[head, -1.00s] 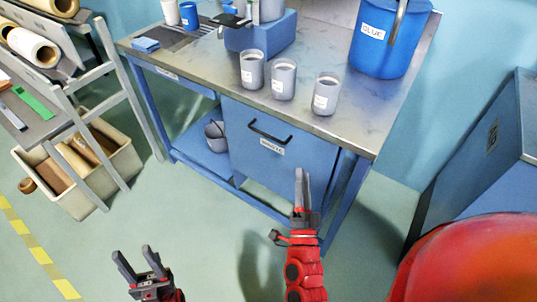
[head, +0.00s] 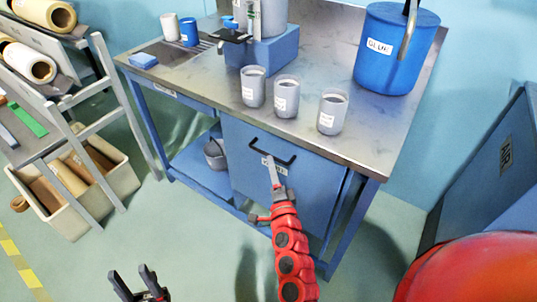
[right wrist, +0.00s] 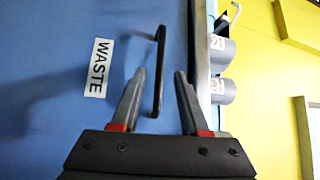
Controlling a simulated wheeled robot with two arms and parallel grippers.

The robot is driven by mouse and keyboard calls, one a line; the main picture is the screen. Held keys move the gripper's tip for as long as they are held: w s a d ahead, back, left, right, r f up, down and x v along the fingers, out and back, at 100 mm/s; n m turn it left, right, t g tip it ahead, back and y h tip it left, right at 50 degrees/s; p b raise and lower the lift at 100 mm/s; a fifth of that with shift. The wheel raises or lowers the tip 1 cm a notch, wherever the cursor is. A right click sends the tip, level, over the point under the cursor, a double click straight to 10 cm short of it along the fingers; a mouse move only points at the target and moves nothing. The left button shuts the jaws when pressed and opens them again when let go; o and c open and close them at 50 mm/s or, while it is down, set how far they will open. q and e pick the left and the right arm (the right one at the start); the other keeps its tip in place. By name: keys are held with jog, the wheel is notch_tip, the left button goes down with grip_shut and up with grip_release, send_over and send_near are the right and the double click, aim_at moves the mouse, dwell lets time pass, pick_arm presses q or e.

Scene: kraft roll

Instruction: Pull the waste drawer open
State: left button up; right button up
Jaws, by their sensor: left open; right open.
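The waste drawer (head: 311,187) is a blue front under the steel-topped bench, and it looks closed. It carries a black bar handle (head: 272,152) and a white WASTE label, which the right wrist view shows clearly (right wrist: 99,67). My right gripper (head: 273,168) is in front of the drawer, just below the handle in the head view. In the right wrist view the open jaws (right wrist: 158,85) point at the drawer, with the handle (right wrist: 158,75) lying between the finger lines; contact cannot be told. My left gripper (head: 134,278) is open and empty, low over the floor.
Several grey cups (head: 286,95) stand along the bench's front edge. A blue GLUE bucket (head: 397,48) stands at the back right. A blue AIR cabinet (head: 490,170) is at the right. A bin of rolls (head: 122,178) stands at the left. The floor before the bench is clear.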

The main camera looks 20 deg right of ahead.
aim_at(268, 154)
jog(key=w, duration=0.5)
jog(key=shift+d+r, duration=0.25)
jog(key=shift+r, duration=0.05)
grip_shut()
dwell(1.1)
